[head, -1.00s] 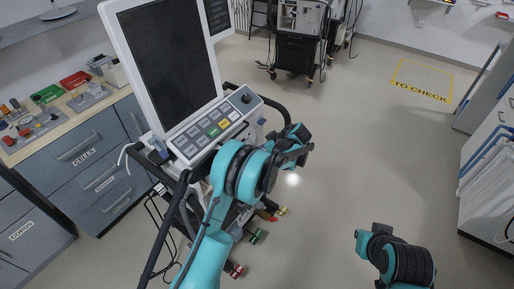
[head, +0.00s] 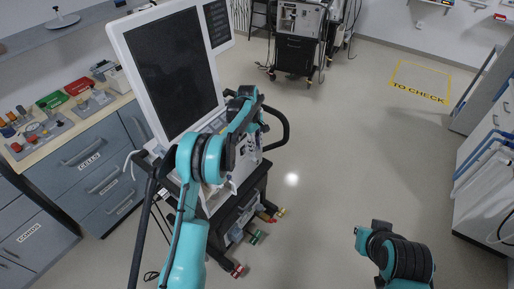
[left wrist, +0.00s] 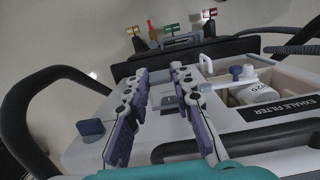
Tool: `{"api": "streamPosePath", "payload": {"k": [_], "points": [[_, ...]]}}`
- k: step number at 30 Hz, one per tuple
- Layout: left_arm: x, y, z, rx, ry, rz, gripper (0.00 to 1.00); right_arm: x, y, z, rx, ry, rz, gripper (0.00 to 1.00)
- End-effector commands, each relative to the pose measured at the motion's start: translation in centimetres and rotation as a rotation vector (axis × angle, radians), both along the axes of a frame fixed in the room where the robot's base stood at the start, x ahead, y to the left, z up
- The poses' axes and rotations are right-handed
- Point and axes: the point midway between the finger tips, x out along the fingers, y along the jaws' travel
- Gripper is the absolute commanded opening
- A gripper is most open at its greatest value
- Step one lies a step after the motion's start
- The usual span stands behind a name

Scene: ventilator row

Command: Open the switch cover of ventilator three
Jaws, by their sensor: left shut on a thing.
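The ventilator (head: 172,72) with a large dark screen stands at the centre-left of the head view. My left arm reaches over its front, and my left gripper (head: 247,112) is at its right side; arm links hide much of the control panel. In the left wrist view my left gripper (left wrist: 160,82) has its purple fingers over the white housing. A small grey part (left wrist: 169,101) shows between them, seemingly the switch cover, and the gripper is shut on it; the contact itself is unclear. My right gripper (head: 366,236) is low at the right, away from the ventilator, its fingers unclear.
An exhale filter bay (left wrist: 262,92) with a white container lies right of the fingers, and a blue knob (left wrist: 92,127) lies left. A black handle rail (head: 284,128) curves round the ventilator. Drawers (head: 85,160) stand left. Another ventilator (head: 298,35) stands behind. Floor at right is clear.

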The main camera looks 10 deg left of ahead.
Motion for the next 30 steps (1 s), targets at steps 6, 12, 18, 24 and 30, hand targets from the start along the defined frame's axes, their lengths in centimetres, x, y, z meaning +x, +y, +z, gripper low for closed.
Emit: {"api": "streamPosePath", "payload": {"k": [6, 12, 18, 24, 30], "points": [[0.18, 0.47, 0.44, -0.085, 0.035, 0.001, 0.00, 0.00, 0.00, 0.33, 0.000, 0.000, 0.000, 0.00], [0.23, 0.59, 0.55, -0.121, 0.050, 0.000, 0.00, 0.00, 0.00, 0.42, 0.000, 0.000, 0.000, 0.00], [0.22, 0.57, 0.58, -0.129, 0.054, 0.000, 0.00, 0.00, 0.00, 0.42, 0.000, 0.000, 0.000, 0.00], [0.20, 0.57, 0.56, -0.128, 0.054, 0.000, 0.00, 0.00, 0.00, 0.42, 0.000, 0.000, 0.000, 0.00], [0.22, 0.58, 0.58, -0.127, 0.053, 0.000, 0.45, 0.00, 0.00, 0.42, 0.000, 0.000, 0.000, 0.00]]}}
